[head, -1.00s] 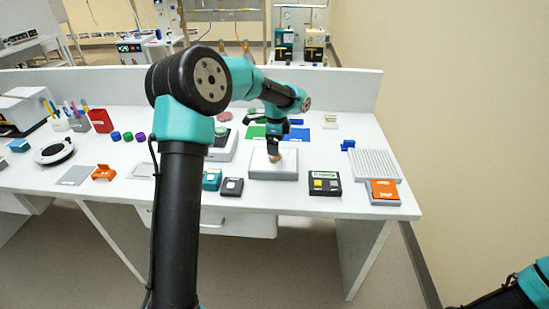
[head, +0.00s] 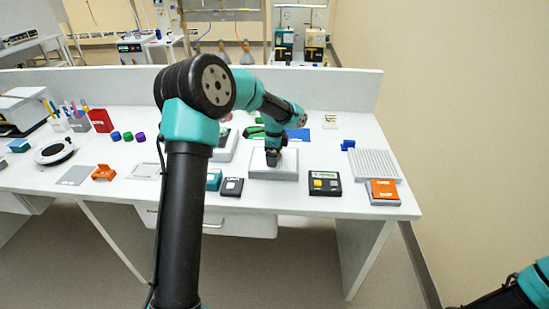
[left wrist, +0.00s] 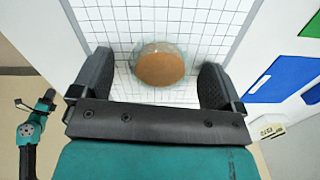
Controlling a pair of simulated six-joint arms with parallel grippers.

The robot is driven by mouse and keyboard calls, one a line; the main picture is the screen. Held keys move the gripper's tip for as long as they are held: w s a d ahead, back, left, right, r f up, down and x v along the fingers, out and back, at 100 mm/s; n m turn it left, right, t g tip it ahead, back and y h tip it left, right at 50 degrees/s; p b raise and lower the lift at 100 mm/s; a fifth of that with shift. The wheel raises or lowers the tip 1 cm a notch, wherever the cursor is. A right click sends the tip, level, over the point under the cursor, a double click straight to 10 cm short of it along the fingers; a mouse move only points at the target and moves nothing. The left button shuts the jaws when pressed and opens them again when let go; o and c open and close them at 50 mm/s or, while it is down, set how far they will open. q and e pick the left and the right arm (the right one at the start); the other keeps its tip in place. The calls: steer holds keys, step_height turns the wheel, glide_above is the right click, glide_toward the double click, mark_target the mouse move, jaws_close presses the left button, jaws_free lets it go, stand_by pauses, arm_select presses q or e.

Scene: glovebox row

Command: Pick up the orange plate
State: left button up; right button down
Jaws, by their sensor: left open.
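The orange plate (left wrist: 160,66) is a round orange-brown disc with a clear rim. It lies flat on a white gridded surface in the left wrist view. My left gripper (left wrist: 156,74) is open, with one finger on each side of the plate and a gap to each. In the head view my left gripper (head: 272,157) is low over the pale grey square block (head: 288,170) and mostly hides the plate. My right arm (head: 525,285) is at the lower right of the head view. Its dark end (left wrist: 20,103) shows small in the left wrist view.
A black box with yellow squares (head: 325,184) stands right of the block. A ribbed grey rack (head: 374,164) and an orange flat piece (head: 384,190) are further right. A dark small box (head: 232,187) is in front left. A blue sheet (head: 298,134) lies behind.

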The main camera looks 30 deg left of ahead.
arm_select(q)
steer(key=c, duration=1.1)
steer(key=shift+r, duration=0.15)
steer(key=shift+r, duration=1.4)
steer(key=shift+s+d+r, duration=0.1)
steer(key=shift+s+r, duration=0.05)
steer(key=shift+r, duration=0.15)
steer(key=s+d, duration=0.2)
steer(key=s, duration=0.2)
steer(key=s+d+r, duration=0.1)
steer(key=s+d, duration=0.2)
steer(key=s, duration=0.2)
steer(key=s+d, duration=0.3)
steer(key=s, duration=0.1)
steer(key=shift+s+d+r, duration=0.1)
steer(key=shift+s+r, duration=0.05)
steer(key=shift+s, duration=0.05)
